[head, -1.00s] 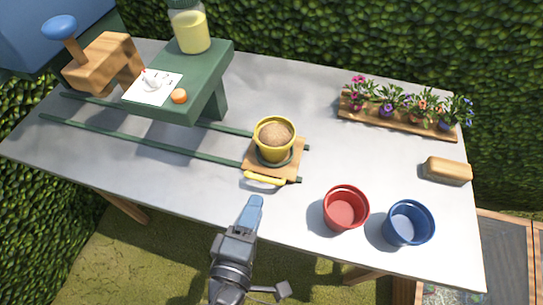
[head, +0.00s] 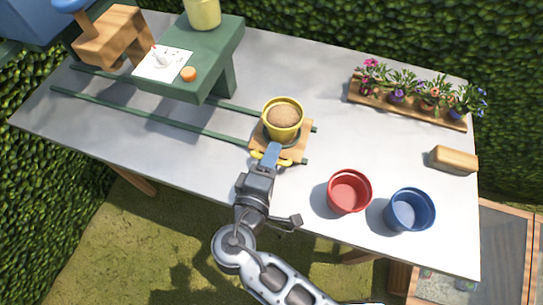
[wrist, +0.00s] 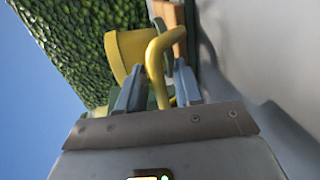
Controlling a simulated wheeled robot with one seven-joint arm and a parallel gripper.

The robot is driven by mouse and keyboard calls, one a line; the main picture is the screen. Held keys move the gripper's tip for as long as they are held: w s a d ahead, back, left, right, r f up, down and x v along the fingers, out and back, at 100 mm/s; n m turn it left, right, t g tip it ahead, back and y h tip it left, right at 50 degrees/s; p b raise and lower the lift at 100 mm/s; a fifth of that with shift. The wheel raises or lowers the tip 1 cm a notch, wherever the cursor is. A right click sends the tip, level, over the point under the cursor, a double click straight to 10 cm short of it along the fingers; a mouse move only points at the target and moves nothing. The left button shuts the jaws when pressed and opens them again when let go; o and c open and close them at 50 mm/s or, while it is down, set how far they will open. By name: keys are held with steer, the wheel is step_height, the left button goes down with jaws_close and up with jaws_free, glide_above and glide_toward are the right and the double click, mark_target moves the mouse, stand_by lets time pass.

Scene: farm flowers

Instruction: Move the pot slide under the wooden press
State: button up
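The pot slide (head: 292,150) is a wooden plate with a yellow handle (head: 285,163) on its front edge, at the right end of two green rails. A yellow pot (head: 283,122) filled with brown soil stands upright on it. The wooden press (head: 108,38), a block with a blue knob, is at the upper left over the far end of the rails. My gripper (head: 271,152) is at the slide's handle. In the wrist view its fingers (wrist: 158,88) are apart, with the yellow handle (wrist: 156,62) between them and a visible gap.
A green stand (head: 185,85) with a white card and an orange knob spans the rails between slide and press. A red pot (head: 349,192) and a blue pot (head: 409,211) stand right of my gripper. A flower tray (head: 410,106) and a wooden block (head: 453,160) lie farther right.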

steer(key=shift+c, duration=0.4)
jaws_close()
